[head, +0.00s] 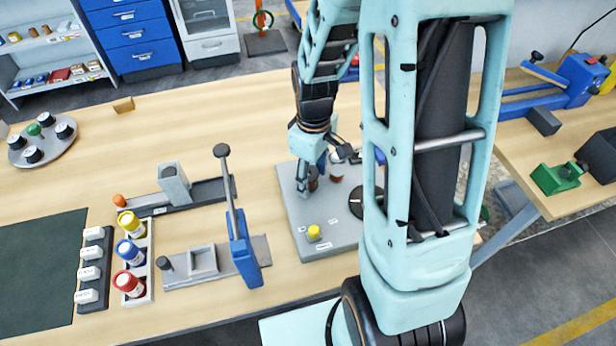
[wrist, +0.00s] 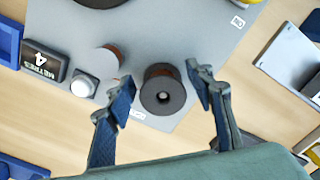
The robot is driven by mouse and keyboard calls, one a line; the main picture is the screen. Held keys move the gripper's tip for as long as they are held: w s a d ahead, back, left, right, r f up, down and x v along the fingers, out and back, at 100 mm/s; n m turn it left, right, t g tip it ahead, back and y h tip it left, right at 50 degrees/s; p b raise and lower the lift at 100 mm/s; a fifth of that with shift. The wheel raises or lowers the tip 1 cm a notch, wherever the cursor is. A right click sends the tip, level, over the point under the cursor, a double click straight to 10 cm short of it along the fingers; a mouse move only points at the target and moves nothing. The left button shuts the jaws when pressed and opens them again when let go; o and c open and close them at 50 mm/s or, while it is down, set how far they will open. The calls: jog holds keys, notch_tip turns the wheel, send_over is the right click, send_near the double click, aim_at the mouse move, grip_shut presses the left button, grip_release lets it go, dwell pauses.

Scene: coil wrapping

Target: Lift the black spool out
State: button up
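The black spool (wrist: 163,97) shows in the wrist view as a dark round flange with a grey centre hole and brown winding behind it. It stands on the grey base plate (wrist: 185,42). My gripper (wrist: 160,84) is open, with one blue-padded finger on each side of the spool. Gaps show between the fingers and the spool, and I see no contact. In the head view my gripper (head: 317,168) is low over the grey plate (head: 297,215), and its fingers mostly hide the spool there.
A yellow button (head: 313,232) is at the plate's front. A blue lever press (head: 243,250) stands left of the plate.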

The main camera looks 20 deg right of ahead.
aim_at(313, 175)
jog(key=c, duration=1)
jog(key=shift+r, duration=0.1)
notch_tip(313, 175, up, 10)
jog(key=shift+f, duration=0.1)
